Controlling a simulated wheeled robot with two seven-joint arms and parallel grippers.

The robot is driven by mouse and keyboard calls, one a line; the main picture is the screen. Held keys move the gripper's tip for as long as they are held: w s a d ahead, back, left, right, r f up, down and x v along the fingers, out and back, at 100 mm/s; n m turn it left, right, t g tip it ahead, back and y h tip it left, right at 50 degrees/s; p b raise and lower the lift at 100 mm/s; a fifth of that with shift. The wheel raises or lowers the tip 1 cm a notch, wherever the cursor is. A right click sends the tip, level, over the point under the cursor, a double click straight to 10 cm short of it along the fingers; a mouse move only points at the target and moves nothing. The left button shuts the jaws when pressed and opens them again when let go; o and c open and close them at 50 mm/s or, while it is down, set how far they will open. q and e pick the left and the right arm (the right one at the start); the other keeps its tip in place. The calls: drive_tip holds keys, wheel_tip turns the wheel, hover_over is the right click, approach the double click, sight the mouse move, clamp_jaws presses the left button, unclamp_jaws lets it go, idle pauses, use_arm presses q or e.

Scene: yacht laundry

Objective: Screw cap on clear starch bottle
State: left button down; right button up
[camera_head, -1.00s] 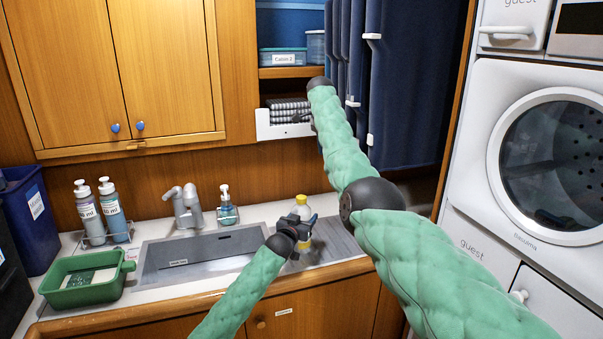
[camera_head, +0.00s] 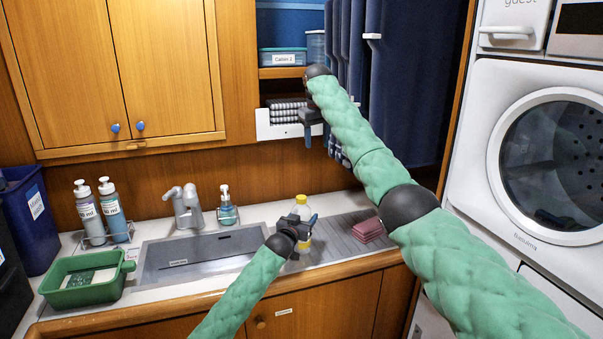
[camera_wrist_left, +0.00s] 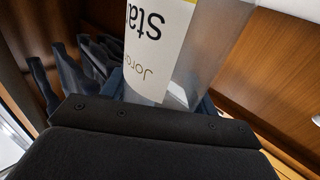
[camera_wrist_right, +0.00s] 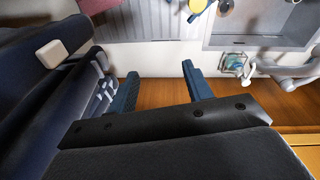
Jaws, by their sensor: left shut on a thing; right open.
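The clear starch bottle (camera_head: 304,211) stands upright by the sink's right end, with a yellow cap (camera_head: 301,198) on its top; how tightly it sits I cannot tell. My left gripper (camera_head: 302,228) is shut around the bottle's body. In the left wrist view the clear bottle (camera_wrist_left: 207,45) and its white label (camera_wrist_left: 150,40) fill the space between the fingers. My right gripper (camera_head: 322,142) is open and empty, high above and behind the bottle, near the white shelf bin. The right wrist view shows the yellow cap (camera_wrist_right: 198,5) beyond the open fingers (camera_wrist_right: 160,74).
Pink folded cloths (camera_head: 368,230) lie on the ribbed drainboard (camera_head: 345,247) right of the bottle. The sink (camera_head: 200,257), faucet (camera_head: 183,205) and soap dispenser (camera_head: 227,208) are to the left. Dark blue hanging cloths (camera_head: 415,90) and a white bin (camera_head: 275,124) are close to my right gripper.

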wheel_tip(320, 180, down, 3)
drive_tip(key=s+a+n, duration=0.2)
drive_tip(key=a+n, duration=0.1)
drive_tip(key=n, duration=0.4)
drive_tip(key=n+g, duration=0.2)
drive_tip(key=n, duration=0.7)
hover_over(302, 197)
drive_tip(key=shift+w+a+f, duration=0.1)
drive_tip(key=shift+f, duration=3.25)
drive_tip(key=shift+f, duration=0.1)
drive_tip(key=shift+f, duration=3.9)
drive_tip(key=c, duration=1)
drive_tip(key=shift+c, duration=0.2)
